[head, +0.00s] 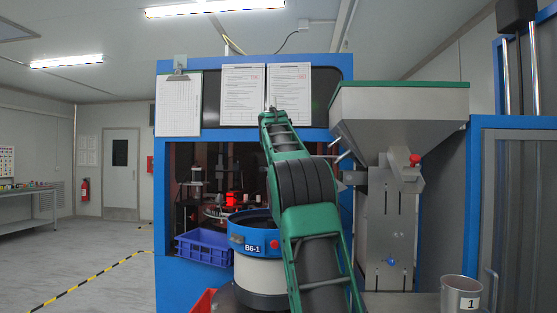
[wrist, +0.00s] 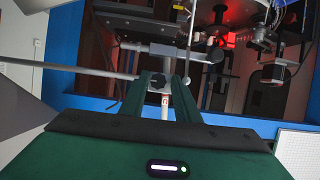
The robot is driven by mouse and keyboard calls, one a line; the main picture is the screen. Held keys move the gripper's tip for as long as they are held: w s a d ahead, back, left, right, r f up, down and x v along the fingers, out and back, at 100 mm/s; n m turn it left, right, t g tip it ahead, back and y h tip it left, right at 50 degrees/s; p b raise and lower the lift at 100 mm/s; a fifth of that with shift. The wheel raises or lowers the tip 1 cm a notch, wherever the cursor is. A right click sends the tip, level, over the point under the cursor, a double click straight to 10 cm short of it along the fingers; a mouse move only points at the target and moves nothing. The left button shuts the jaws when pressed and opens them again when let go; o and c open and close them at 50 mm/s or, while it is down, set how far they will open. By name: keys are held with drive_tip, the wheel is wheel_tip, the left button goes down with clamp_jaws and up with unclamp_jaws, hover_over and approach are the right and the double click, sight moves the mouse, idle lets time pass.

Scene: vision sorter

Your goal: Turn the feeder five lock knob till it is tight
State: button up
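In the wrist view, the two dark green fingers of my gripper (wrist: 160,79) stand apart, pointing at a grey rod clamp. A pale pin with a red mark (wrist: 165,104) shows below the clamp, between the fingers. In the head view my green arm reaches up over the blue bowl feeder (head: 258,237) marked B6-1, and my gripper is hidden behind it. No number five is readable near the knob.
Metal rods (wrist: 80,68) run left from the clamp. Red-lit machine parts (wrist: 268,38) lie beyond. In the head view, a steel hopper (head: 400,115) stands right of my arm, a blue crate (head: 203,248) left of it, and a metal cup (head: 461,294) at lower right.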

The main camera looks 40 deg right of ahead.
drive_tip(key=v, duration=1)
drive_tip(key=shift+s+a, duration=0.2)
drive_tip(key=shift+a, duration=0.1)
